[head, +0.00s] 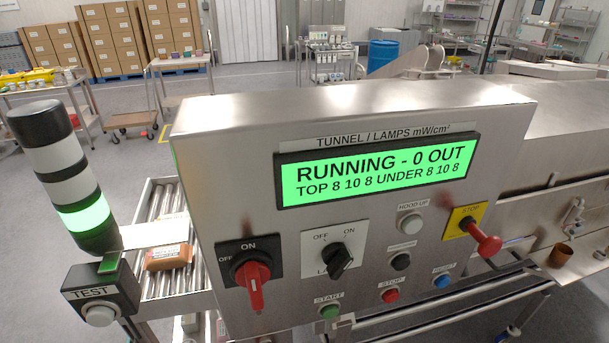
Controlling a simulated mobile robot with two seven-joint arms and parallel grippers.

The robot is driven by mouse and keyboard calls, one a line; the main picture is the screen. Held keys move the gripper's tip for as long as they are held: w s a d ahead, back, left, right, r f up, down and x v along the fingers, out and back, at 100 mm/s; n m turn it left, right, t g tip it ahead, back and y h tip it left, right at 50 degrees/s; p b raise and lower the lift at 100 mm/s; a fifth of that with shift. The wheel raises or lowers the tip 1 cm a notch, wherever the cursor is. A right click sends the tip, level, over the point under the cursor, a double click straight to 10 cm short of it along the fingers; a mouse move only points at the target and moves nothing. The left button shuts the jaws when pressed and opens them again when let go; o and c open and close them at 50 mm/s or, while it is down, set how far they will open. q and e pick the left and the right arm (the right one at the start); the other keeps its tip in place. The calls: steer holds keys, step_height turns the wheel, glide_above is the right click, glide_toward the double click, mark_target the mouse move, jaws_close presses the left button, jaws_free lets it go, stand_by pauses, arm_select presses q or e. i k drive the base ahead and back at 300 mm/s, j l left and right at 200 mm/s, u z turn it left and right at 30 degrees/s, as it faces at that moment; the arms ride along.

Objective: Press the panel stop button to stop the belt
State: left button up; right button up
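The steel control panel (225,140) fills the middle of the head view. A small red button (390,296) labelled STOP sits low on it, between the green START button (329,311) and the blue button (441,281). The green display (374,170) reads RUNNING - 0 OUT. Neither of my grippers is in view.
A red rotary switch (253,287) and a black one (339,262) stick out of the panel. A signal tower (66,175) with its green band lit and a TEST box (101,294) stand at left. A brown pack (168,256) lies on the rollers (172,205) behind.

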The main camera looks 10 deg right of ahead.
mark_target(391, 296)
steer(key=z, duration=1)
